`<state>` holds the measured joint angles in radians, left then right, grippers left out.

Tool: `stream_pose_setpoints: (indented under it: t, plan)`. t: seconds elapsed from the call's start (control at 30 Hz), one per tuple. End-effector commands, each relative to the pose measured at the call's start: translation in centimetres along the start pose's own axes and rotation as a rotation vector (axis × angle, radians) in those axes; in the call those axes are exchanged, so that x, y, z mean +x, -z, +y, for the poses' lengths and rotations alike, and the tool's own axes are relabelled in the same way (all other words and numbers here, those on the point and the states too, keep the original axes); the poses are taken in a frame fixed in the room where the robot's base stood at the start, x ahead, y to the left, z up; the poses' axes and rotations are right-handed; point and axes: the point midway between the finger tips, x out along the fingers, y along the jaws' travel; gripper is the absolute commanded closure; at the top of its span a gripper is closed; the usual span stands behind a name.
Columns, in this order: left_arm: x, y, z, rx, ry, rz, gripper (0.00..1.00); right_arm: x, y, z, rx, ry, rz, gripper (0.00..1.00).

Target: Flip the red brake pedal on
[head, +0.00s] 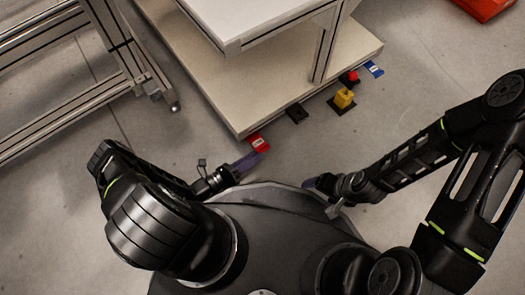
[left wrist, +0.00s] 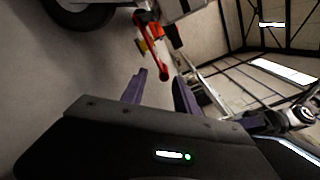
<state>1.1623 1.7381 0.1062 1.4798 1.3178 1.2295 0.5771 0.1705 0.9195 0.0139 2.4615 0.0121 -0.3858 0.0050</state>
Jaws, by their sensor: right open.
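A red pedal (head: 259,142) with a white mark sits at the near corner of the low platform's edge. A second, smaller red piece (head: 349,77) is further along that edge, by the yellow one. My left gripper (head: 250,161) has its purple fingers just short of the near red pedal. In the left wrist view its fingers (left wrist: 160,92) stand apart with nothing between them. A red bar-like part (left wrist: 155,48) is ahead of them there. I cannot tell whether the gripper touches it. My right gripper (head: 312,183) is open and empty by my base, away from the pedals.
A black block (head: 297,114), a yellow pedal (head: 343,98) and a blue piece (head: 374,69) line the platform (head: 240,127) edge. A white tabletop (head: 255,15) overhangs it on metal posts. A metal frame (head: 120,65) stands at left. A red object (head: 485,8) lies top right.

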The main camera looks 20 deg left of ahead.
Motion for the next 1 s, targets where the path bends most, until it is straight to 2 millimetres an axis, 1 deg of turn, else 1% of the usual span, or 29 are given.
stream_pose_setpoints:
  t: [0.03, 0.1, 0.2, 0.3, 0.6, 0.67, 1.0]
  plan:
    - [0.9, 0.2, 0.1, 0.0, 0.003, 0.002, 0.63, 0.4, 0.0, 0.1, 0.0, 0.0, 0.001, 0.2]
    - [2.0, 0.1, 0.1, 0.0, 0.003, 0.0, 0.63, 0.6, 0.1, 0.2, 0.0, 0.001, 0.001, 0.2]
    - [3.3, 0.1, 0.1, 0.001, 0.003, 0.001, 0.63, 0.8, 0.1, 0.3, 0.0, 0.002, 0.001, 0.2]
    - [4.1, 0.1, 0.0, 0.0, 0.002, 0.001, 0.63, 0.9, 0.1, 0.3, 0.0, 0.002, 0.001, 0.2]
    - [4.3, 0.1, -0.1, 0.0, 0.001, 0.001, 0.63, 0.8, 0.1, 0.3, 0.001, 0.002, 0.001, 0.2]
    - [4.3, 0.1, -0.1, 0.0, 0.001, 0.001, 0.68, 0.8, 0.1, 0.3, 0.0, 0.002, 0.001, 0.2]
    - [4.3, 0.0, 0.0, 0.001, -0.001, 0.001, 0.95, 0.8, 0.1, 0.3, 0.001, 0.002, 0.001, 0.2]
